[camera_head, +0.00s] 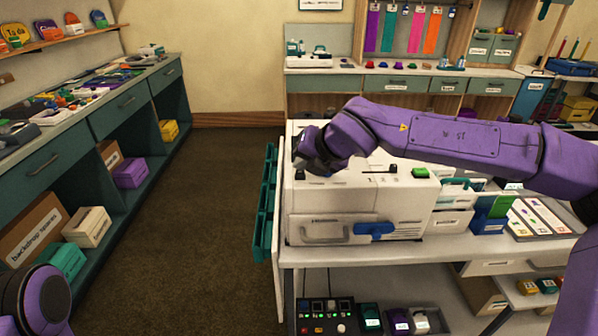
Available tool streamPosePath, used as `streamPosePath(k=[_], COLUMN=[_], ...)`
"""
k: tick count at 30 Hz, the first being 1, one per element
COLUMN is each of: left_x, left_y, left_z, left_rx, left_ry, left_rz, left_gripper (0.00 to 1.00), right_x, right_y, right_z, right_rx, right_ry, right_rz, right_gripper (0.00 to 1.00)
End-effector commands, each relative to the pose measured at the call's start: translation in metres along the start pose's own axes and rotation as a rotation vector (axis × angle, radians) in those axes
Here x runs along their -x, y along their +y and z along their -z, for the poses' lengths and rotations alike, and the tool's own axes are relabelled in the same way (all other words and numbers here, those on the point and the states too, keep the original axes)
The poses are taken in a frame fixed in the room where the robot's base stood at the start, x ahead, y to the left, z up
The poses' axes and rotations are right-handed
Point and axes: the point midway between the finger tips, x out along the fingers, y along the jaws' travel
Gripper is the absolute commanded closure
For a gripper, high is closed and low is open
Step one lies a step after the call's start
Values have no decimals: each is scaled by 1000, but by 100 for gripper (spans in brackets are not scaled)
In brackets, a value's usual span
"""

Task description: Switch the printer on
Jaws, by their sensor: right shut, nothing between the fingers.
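The printer (330,203) is a large white boxy machine on the near end of the white table. My right arm reaches in from the right across the printer. My right gripper (304,168) points down over the top left part of the printer, shut and empty. Small dark parts show by its tips; I cannot tell whether it touches them. I cannot make out a power switch. Only a purple part of my left arm shows at the bottom left.
Green racks (265,215) hang at the table's left side. Bins (452,220) and a card tray (540,218) stand right of the printer. A button panel (325,316) sits on the shelf below. A cluttered counter (88,100) runs along the left; the floor between is clear.

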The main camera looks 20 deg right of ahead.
Motion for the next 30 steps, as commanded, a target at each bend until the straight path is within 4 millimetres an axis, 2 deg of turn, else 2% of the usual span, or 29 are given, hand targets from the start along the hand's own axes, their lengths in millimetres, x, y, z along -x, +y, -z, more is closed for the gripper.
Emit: streamPosePath(k=[5,26,30], left_x=[-8,-2,4], left_y=[1,0,0], left_z=[-3,-1,2], left_rx=[0,0,0], left_ry=[0,0,0], left_rz=[0,0,0], left_gripper=[57,57,57], right_x=[-6,-1,5], right_y=[-5,0,4], right_z=[5,1,-3], right_rx=[0,0,0], right_ry=[0,2,1], right_rz=[0,1,0], right_gripper=[100,100,100])
